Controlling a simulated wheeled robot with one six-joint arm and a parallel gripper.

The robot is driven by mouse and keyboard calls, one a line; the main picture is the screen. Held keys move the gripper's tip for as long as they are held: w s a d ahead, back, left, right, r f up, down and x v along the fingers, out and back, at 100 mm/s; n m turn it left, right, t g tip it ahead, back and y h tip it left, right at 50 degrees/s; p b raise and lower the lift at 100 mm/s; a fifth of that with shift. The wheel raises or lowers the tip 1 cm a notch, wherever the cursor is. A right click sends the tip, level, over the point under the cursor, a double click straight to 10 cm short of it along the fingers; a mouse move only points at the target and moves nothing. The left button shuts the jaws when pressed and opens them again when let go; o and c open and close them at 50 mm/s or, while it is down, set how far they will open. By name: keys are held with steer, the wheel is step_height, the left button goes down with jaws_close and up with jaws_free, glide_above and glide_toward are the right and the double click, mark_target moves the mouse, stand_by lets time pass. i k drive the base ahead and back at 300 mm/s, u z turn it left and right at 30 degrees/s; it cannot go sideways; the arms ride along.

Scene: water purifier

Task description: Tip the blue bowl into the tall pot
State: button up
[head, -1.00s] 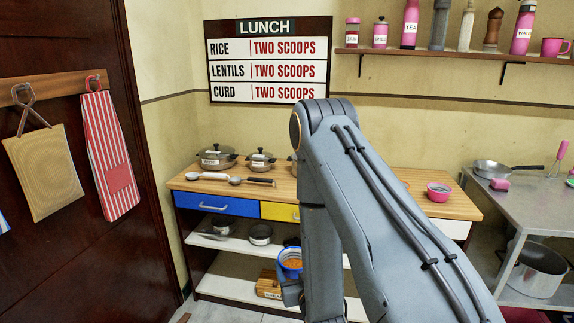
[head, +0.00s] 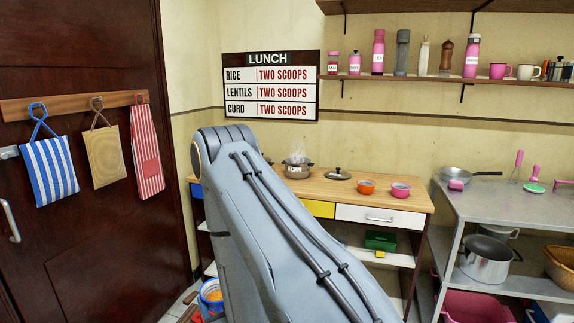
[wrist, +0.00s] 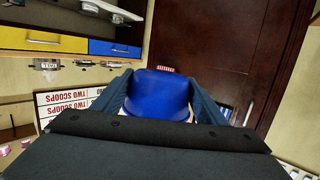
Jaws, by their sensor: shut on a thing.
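The blue bowl (head: 211,296) hangs low at the lower left of the head view, with orange contents in it. In the wrist view the blue bowl (wrist: 158,92) sits between the two fingers of my gripper (wrist: 158,78), which is shut on it. In the head view my arm hides most of the gripper. A tall silver pot (head: 485,262) stands on the lower shelf of the grey table at the right. A steaming open pot (head: 297,169) with a label stands on the wooden counter. The bowl is well away from both pots.
A pan (head: 456,174) lies on the grey table (head: 500,203). My arm hides the counter's left part. A door with hanging cloths (head: 48,170) is at the left.

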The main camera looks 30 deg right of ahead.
mark_target(293, 171)
steer(key=z, duration=0.35)
steer(key=i, duration=0.35)
steer(key=z, duration=0.8)
steer(key=i, duration=1.45)
steer(key=u, duration=0.6)
